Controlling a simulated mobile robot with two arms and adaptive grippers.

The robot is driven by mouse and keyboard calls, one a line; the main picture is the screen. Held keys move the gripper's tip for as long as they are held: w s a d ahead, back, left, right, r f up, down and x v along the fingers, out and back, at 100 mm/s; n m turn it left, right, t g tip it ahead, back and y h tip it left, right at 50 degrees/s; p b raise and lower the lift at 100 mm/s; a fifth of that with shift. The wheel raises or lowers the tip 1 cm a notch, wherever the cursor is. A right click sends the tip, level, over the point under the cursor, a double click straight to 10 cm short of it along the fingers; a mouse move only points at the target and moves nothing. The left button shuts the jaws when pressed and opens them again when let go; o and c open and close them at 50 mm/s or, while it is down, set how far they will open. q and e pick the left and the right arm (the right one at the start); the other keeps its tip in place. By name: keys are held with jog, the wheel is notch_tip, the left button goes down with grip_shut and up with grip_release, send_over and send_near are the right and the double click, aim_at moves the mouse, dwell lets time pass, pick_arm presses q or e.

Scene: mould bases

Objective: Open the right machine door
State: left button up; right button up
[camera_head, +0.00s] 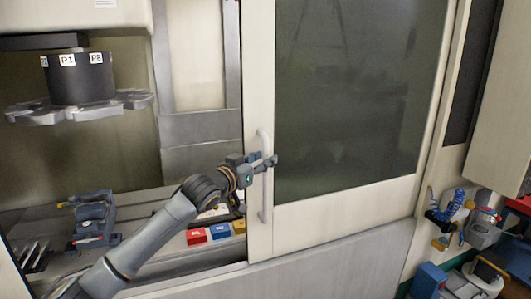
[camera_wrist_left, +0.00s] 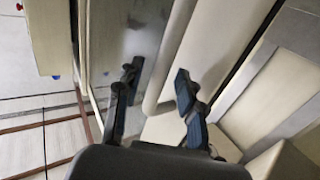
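The machine door (camera_head: 345,200) has a cream frame and a large dark window. Its pale vertical bar handle (camera_head: 265,208) runs along the door's left edge. My left gripper (camera_head: 266,161) is at the upper middle of this handle. In the left wrist view, its fingers (camera_wrist_left: 157,76) are spread apart, with the pale handle (camera_wrist_left: 170,55) running between them. I cannot tell whether either finger touches the handle. To the left of the door, the machine interior is exposed. My right gripper is not in view.
A black tool holder labelled P1 and P8 (camera_head: 80,82) hangs at the upper left. Below are a blue-grey fixture (camera_head: 95,218) and red (camera_head: 196,237) and blue (camera_head: 220,231) blocks. Blue hoses and other equipment (camera_head: 450,205) stand right of the door.

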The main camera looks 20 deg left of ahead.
pick_arm(q)
jog(key=shift+x, duration=0.8)
grip_shut()
